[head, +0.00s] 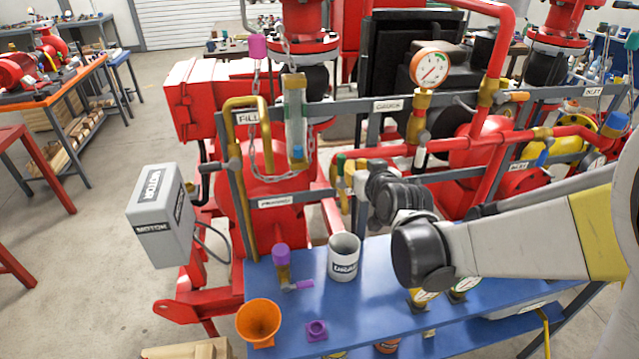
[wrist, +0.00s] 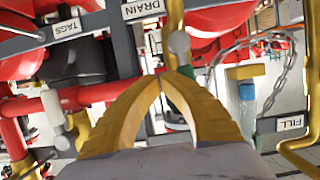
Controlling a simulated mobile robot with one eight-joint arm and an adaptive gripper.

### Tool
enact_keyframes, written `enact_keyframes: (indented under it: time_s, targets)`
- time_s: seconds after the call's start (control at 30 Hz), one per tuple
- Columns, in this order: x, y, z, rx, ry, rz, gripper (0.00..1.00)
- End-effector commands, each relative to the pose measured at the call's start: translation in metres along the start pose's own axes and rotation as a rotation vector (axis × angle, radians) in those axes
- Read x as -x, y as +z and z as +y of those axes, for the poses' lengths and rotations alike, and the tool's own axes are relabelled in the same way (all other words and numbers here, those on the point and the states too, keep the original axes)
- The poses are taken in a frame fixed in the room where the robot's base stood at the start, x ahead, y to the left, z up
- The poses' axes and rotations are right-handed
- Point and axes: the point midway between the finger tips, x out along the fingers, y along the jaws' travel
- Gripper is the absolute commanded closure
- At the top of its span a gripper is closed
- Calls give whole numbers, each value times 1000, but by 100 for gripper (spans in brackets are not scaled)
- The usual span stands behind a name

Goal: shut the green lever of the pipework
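The green lever (head: 340,163) shows as a small upright green piece by the pipework, just left of my arm's dark end in the head view. In the wrist view the green lever (wrist: 183,88) lies right at my fingertips, beside the right finger and partly hidden by it. A pale rounded knob (wrist: 180,44) sits above it. My gripper (wrist: 164,77) has its two yellow fingers brought together at the tips. Nothing is clearly held between them. Whether a finger touches the lever cannot be told.
A grey rail with labels (head: 388,106) and red pipes run around the lever. A chain (wrist: 262,45) hangs near a blue-tipped tube (head: 295,118). A pressure gauge (head: 431,68) stands above. A blue bench (head: 300,270) below holds a white mug (head: 343,257) and an orange funnel (head: 259,321).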

Motion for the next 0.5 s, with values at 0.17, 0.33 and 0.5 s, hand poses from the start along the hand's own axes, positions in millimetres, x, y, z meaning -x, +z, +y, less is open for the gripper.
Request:
enact_keyframes:
  time_s: [0.17,0.33,0.5]
  targets:
    - [4,-9,-13,0,-3,1,100]
    - [4,-10,-24,1,-2,1,100]
    - [4,-10,-36,0,-2,1,100]
